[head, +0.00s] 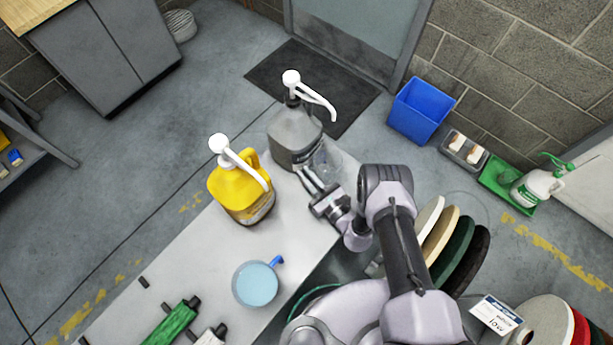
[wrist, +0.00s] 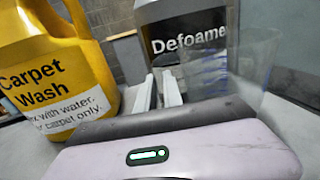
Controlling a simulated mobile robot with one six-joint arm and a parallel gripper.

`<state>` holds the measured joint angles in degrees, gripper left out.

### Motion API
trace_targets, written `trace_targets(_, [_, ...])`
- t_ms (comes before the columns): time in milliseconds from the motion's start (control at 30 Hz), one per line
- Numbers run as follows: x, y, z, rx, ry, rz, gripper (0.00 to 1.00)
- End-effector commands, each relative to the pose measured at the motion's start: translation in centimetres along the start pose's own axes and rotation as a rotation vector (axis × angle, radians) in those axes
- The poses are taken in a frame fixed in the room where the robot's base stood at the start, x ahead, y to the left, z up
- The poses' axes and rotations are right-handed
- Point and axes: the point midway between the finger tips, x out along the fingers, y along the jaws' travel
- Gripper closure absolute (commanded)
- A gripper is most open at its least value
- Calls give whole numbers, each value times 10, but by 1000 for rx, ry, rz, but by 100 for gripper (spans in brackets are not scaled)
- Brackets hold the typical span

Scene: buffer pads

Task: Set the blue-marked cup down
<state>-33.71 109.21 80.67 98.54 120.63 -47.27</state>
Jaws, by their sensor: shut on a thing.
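The blue-marked cup (head: 326,160) is clear, with blue measuring lines. It stands upright at the far right corner of the counter (head: 303,228), beside the grey Defoamer jug (head: 293,138) and below its white pump spout. It also shows in the wrist view (wrist: 222,72), right of the fingers and in front of the jug. My gripper (head: 309,182) is shut on the cup at its near left side; the exact grip is hard to make out. I cannot tell whether the cup's base touches the counter. The cup looks empty.
A yellow Carpet Wash jug (head: 238,190) with a white pump stands left of the grey jug. Round pads (head: 450,240) stand right of my arm. The counter's middle is clear.

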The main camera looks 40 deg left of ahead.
Motion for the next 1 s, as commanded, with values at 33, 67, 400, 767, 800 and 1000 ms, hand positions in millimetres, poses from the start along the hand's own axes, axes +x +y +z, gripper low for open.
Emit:
trace_targets(33, [0, 0, 2, 0, -1, 0, 100])
trace_targets(67, [0, 0, 2, 0, -1, 0, 100])
trace_targets(400, [0, 0, -2, 0, -1, 0, 67])
trace_targets(767, [-1, 0, 5, 0, 0, 0, 67])
trace_targets(800, [-7, -1, 3, 2, 1, -2, 67])
trace_targets(1000, [-50, -2, 4, 4, 3, -5, 67])
